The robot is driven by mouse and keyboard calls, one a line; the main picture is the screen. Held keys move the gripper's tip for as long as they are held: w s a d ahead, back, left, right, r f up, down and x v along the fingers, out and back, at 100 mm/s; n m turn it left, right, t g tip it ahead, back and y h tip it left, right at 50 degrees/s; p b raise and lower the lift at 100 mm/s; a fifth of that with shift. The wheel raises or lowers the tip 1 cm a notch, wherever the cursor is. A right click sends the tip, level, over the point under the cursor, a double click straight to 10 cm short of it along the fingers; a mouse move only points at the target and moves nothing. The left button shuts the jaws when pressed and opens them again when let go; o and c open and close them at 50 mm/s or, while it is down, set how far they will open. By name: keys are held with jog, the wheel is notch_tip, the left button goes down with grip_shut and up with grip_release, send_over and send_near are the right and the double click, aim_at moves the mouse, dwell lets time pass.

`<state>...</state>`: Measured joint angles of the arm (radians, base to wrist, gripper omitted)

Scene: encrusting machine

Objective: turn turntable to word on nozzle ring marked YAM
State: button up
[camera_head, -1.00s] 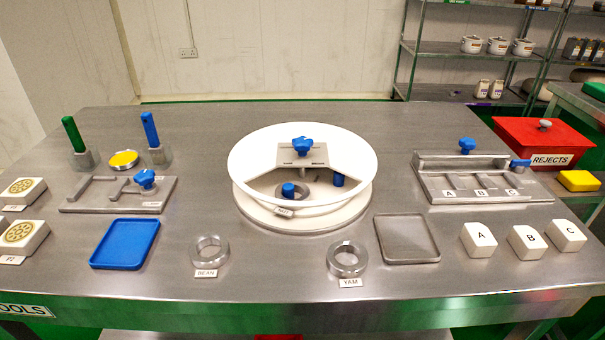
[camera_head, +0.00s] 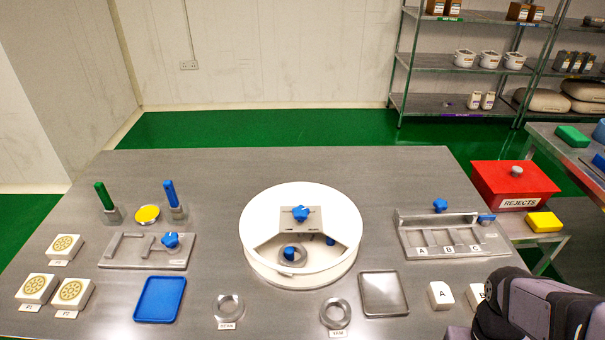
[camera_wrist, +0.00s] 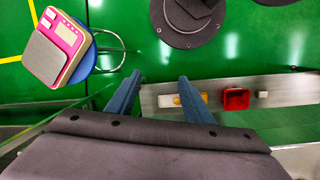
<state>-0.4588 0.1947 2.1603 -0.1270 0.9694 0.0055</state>
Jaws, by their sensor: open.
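The white round turntable (camera_head: 258,262) stands in the middle of the steel table in the head view. A steel plate with a blue star knob (camera_head: 300,213) sits on it, and its open section faces the front. A metal ring with a blue knob (camera_head: 290,254) lies in that section. The YAM nozzle ring (camera_head: 335,314) lies on the table in front of the turntable, to the right. The BEAN ring (camera_head: 228,309) lies front left. My gripper (camera_wrist: 158,88) is open and empty in the wrist view, over the floor and away from the turntable.
A blue tray (camera_head: 160,299) and a metal tray (camera_head: 384,293) flank the rings. White blocks such as A (camera_head: 440,295) stand at the front right, partly hidden by my arm. A slotted fixture (camera_head: 450,235) and the red REJECTS bin (camera_head: 514,186) are right. Table behind the turntable is clear.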

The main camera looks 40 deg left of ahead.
jog(key=a+r+n+p, duration=0.1)
jog(key=a+r+p, duration=0.3)
jog(key=a+r+n+p, duration=0.1)
jog(key=a+r+p, duration=0.3)
jog(key=r, duration=0.1)
jog(key=a+r+n+t+h+p, duration=0.1)
jog(key=a+r+n+p, duration=0.1)
jog(key=a+r+p, duration=0.2)
jog(key=shift+w+a+r, duration=0.4)
jog(key=shift+a+r, duration=0.05)
jog(key=shift+r, duration=0.2)
jog(key=a+r+n+t+y, duration=0.1)
jog(key=a+r+t+y, duration=0.15)
jog(key=a, duration=1.05)
jog(key=y+p, duration=0.1)
jog(key=y, duration=0.4)
send_near(301, 211)
jog(key=shift+n+h, duration=0.25)
jog(key=shift+n, duration=0.15)
jog(key=shift+p+x, duration=0.75)
jog(key=shift+x, duration=3.1)
jog(key=shift+a, duration=0.15)
grip_shut()
